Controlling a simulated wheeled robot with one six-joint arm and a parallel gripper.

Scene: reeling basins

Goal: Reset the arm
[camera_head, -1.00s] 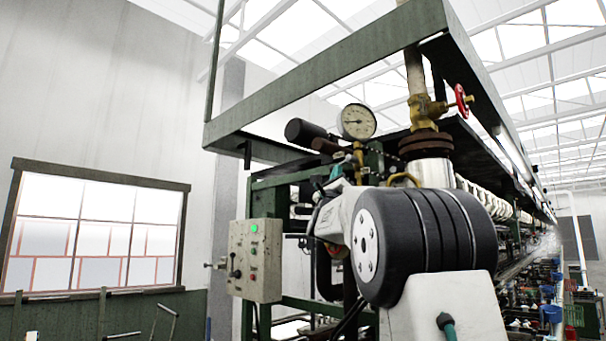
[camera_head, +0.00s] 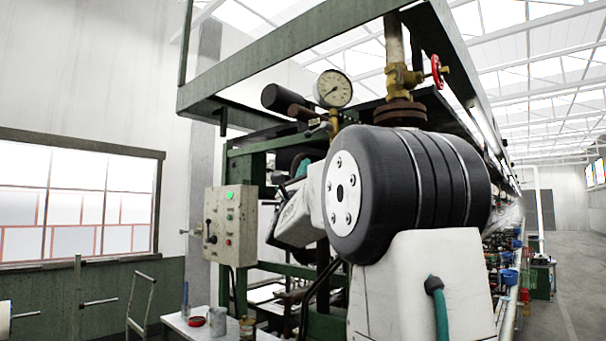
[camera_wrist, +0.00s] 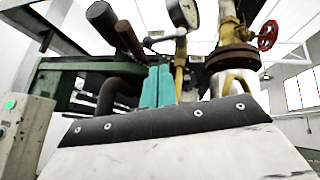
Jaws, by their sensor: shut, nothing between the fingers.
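My arm (camera_head: 345,205) is folded in front of the green machine frame, with its large black joint in the middle of the head view. My gripper shows in the wrist view as two teal fingers (camera_wrist: 158,84) side by side, shut and empty. They point toward the pipes and pressure gauge of the machine, and I cannot tell the gap to them. In the head view the gripper is mostly hidden behind my arm.
A control box (camera_head: 231,225) with a green light is left of my arm. A pressure gauge (camera_head: 333,89) and a red valve wheel (camera_head: 437,71) sit above. A white table (camera_head: 180,326) with small containers stands low left. Open floor (camera_head: 565,300) shows at right.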

